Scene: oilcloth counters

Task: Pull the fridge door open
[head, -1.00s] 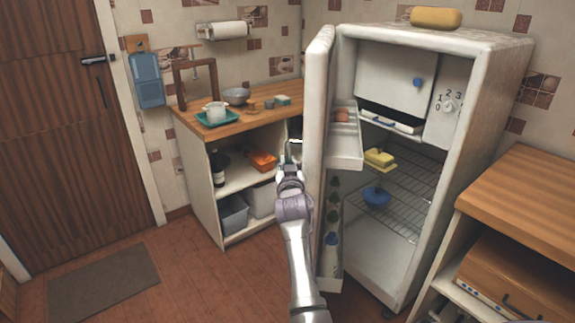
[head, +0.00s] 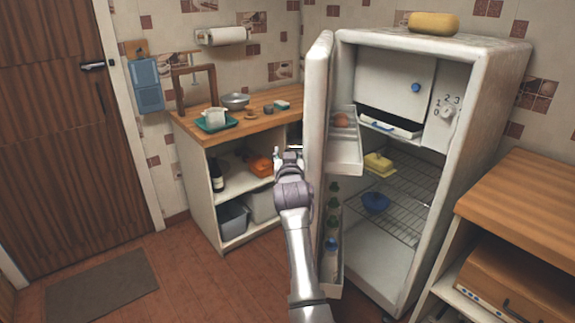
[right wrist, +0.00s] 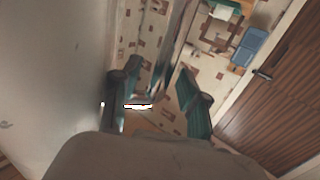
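The white fridge (head: 490,110) stands at the right of the head view, its door (head: 317,120) swung wide open toward the left. The door's inner racks face the opening; its outer face is mostly hidden in the head view but fills the left of the right wrist view (right wrist: 55,70). My right gripper (head: 288,154) is just outside the door, near its outer face. In the right wrist view its two fingers (right wrist: 160,88) are apart, with a long narrow bar showing between or behind them. I cannot tell whether that bar is a handle. My left gripper is out of view.
A low counter (head: 256,115) with open shelves, a tray and a bowl stands behind my right gripper. Another wooden counter (head: 520,195) is at the right. A yellow item (head: 433,22) lies on top of the fridge.

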